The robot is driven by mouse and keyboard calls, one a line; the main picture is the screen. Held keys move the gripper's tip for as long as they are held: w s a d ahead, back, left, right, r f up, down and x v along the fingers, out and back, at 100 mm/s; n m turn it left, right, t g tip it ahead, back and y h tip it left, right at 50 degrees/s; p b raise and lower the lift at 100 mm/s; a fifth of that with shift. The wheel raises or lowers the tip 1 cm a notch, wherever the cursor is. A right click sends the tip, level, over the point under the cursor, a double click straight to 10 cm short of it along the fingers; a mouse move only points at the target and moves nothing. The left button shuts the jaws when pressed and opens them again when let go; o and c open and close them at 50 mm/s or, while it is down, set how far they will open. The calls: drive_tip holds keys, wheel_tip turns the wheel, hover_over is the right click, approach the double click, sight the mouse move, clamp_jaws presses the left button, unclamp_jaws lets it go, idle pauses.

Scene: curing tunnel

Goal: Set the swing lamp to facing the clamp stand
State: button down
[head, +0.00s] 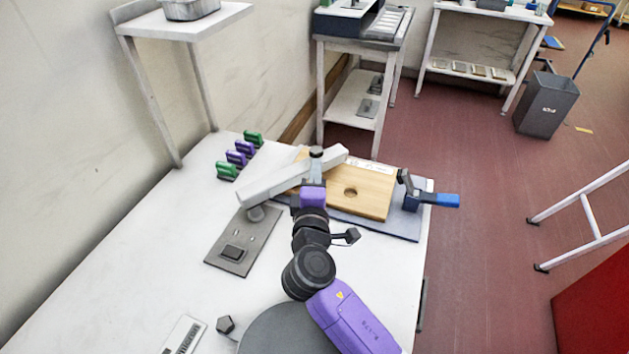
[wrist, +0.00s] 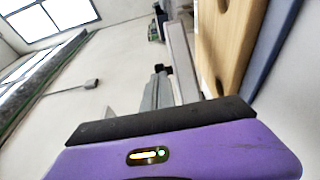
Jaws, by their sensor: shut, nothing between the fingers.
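The swing lamp (head: 265,186) is a long pale bar above a grey base plate (head: 215,259) with a dark switch block. The bar runs toward the upper right, over a wooden board. A dark clamp (head: 409,188) with a blue handle, probably the clamp stand, is at the board's right edge. My purple gripper (head: 313,192) is shut and empty, close beside the bar. In the head view it hides part of the bar, and contact cannot be told. The wrist view shows a pale bar (wrist: 182,65), likely the lamp, just beyond my gripper.
The wooden board (head: 368,193) has a round hole and lies on a blue-grey mat (head: 400,227). Green and purple clips (head: 236,158) stand at the table's back left. A shelf (head: 180,27) rises behind them. The white table (head: 130,275) is clear at left.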

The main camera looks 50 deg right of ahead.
sight(304, 159)
drive_tip(key=shift+w+d, duration=0.35)
drive_tip(key=shift+d, duration=0.1)
drive_tip(key=shift+w+d+r+n+t+y+p, duration=0.1)
drive_tip(key=shift+w+d+n+t+y+p, duration=0.2)
drive_tip(key=shift+w+n+t+y+p, duration=0.25)
drive_tip(key=shift+w+d+r+n+t+y+p, duration=0.1)
drive_tip(key=shift+w+d+n+t+y+p, duration=0.25)
drive_tip(key=shift+w+t+p, duration=0.3)
drive_tip(key=shift+w+d+n+t+y+p, duration=0.25)
drive_tip(key=shift+w+n+t+y+p, duration=0.5)
drive_tip(key=shift+y+p, duration=0.3)
drive_tip(key=shift+w+d+f+n+t+y+p, duration=0.15)
drive_tip(key=shift+w+n+t+y+p, duration=0.3)
drive_tip(key=shift+w+n+y+p, duration=0.4)
drive_tip(key=shift+w+d+f+b, duration=0.1)
drive_tip(key=shift+w+b, duration=0.2)
drive_tip(key=shift+w, duration=1.65)
drive_tip(key=shift+w+r, duration=0.1)
drive_tip(key=shift+r, duration=0.1)
